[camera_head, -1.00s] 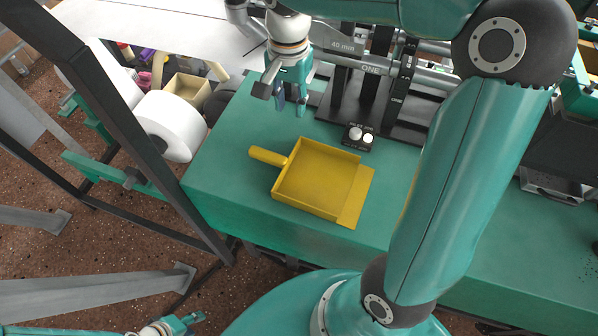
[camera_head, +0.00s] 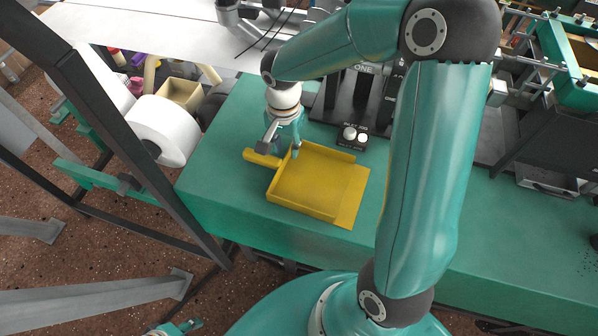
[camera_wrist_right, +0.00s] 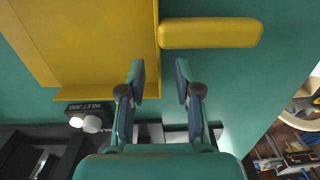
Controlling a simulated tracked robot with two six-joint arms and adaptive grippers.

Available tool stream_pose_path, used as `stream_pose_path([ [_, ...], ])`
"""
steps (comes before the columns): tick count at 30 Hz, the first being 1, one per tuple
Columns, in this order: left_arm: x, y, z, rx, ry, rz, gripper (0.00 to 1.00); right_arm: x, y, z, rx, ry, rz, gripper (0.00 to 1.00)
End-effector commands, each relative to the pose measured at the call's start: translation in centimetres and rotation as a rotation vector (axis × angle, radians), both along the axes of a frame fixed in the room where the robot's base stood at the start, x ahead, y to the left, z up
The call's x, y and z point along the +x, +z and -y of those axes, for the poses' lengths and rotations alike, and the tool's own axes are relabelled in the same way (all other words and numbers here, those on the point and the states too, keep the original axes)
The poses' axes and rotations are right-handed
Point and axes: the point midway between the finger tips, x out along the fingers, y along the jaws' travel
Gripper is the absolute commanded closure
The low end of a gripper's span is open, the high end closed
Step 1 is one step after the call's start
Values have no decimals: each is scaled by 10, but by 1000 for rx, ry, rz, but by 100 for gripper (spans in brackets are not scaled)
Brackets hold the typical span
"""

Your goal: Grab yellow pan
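The yellow pan (camera_head: 318,187) lies flat on the green table, its handle (camera_head: 260,158) pointing left. My right gripper (camera_head: 286,148) is at the pan's handle end, close above where the handle meets the tray. In the right wrist view the gripper (camera_wrist_right: 160,80) is open with nothing between its fingers. There the handle (camera_wrist_right: 210,33) lies ahead of the fingertips, and the pan's tray (camera_wrist_right: 90,40) extends to the left. A small part of my left gripper (camera_head: 178,328) shows at the bottom edge of the head view; its fingers cannot be made out.
The green table (camera_head: 225,205) is clear around the pan's front and left. A black box with two round white buttons (camera_head: 355,135) stands just behind the pan, with dark machine stands behind that. A white roll (camera_head: 163,130) and an open tan box (camera_head: 182,94) are at left.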

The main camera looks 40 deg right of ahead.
Motion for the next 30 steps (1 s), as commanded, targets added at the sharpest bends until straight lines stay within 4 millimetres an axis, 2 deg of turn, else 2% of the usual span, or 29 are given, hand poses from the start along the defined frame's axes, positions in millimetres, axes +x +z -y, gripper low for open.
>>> stream_pose_path([
  [3,0,2,0,0,0,0,60,-3,-19,-2,1,1,-6,67],
  [6,0,2,0,0,0,0,60,-3,-29,-2,2,-1,-4,67],
  [14,0,2,0,0,0,0,60,-2,-33,-2,1,0,0,67],
  [15,0,2,0,0,0,0,60,-2,-33,-2,1,0,0,68],
  [21,0,2,0,0,0,0,60,-2,-33,-2,2,0,-1,100],
  [30,0,2,0,0,0,0,60,-2,-33,-2,1,0,0,100],
])
